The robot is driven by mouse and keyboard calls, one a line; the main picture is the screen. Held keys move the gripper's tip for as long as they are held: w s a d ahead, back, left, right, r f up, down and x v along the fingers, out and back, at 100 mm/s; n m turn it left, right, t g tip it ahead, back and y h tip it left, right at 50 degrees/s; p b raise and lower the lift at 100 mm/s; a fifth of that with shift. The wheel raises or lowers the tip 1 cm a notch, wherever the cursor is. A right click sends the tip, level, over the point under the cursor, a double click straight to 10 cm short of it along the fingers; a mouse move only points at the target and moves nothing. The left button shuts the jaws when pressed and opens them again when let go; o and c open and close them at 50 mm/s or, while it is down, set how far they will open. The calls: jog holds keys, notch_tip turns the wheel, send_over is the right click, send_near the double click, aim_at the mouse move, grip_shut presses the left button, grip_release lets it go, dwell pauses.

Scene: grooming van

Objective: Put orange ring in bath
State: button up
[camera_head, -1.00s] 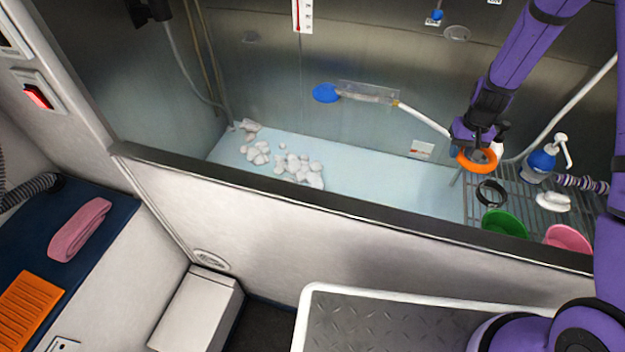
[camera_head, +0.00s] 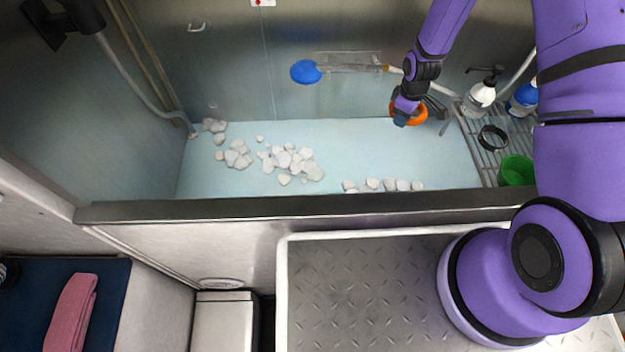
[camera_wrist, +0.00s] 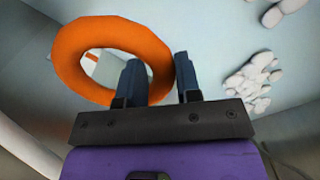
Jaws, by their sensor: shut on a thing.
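The orange ring (camera_head: 420,112) is held in my gripper (camera_head: 403,114) above the right part of the bath. In the wrist view the ring (camera_wrist: 75,42) shows at the left, with one side of its band at the fingers of my gripper (camera_wrist: 163,85). My fingers are shut on it and partly hide it in the head view. The bath (camera_head: 330,192) is a steel-walled basin with a pale blue floor, below the ring. The ring looks raised above that floor; its exact height is hard to tell.
Clumps of white foam (camera_head: 290,160) lie on the bath floor. A wire rack (camera_head: 488,160) at the right carries a black collar (camera_head: 493,138), a green bowl (camera_head: 516,171) and pump bottles (camera_head: 479,98). The bath's front rim (camera_head: 300,208) runs across the view. A blue-headed brush (camera_head: 306,72) is at the back wall.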

aim_at(376, 171)
jog(key=s+a+f+n, duration=0.1)
jog(key=f+n, duration=0.2)
jog(key=s+a+f+n, duration=0.1)
jog(key=s+f+n, duration=0.1)
jog(key=f+n, duration=0.1)
jog(key=s+a+f+n, duration=0.1)
jog(key=a+f+n, duration=0.1)
jog(key=n, duration=0.2)
jog(key=shift+s+a+f+n, duration=0.1)
jog(key=shift+s+f+n, duration=0.15)
jog(key=shift+f+n, duration=0.15)
jog(key=shift+s+a+f+n, duration=0.25)
jog(key=shift+f+n, duration=0.15)
jog(key=shift+n, duration=0.2)
jog(key=shift+f, duration=4.95)
jog(key=shift+f, duration=0.1)
jog(key=o, duration=0.9)
jog(key=shift+o, duration=0.2)
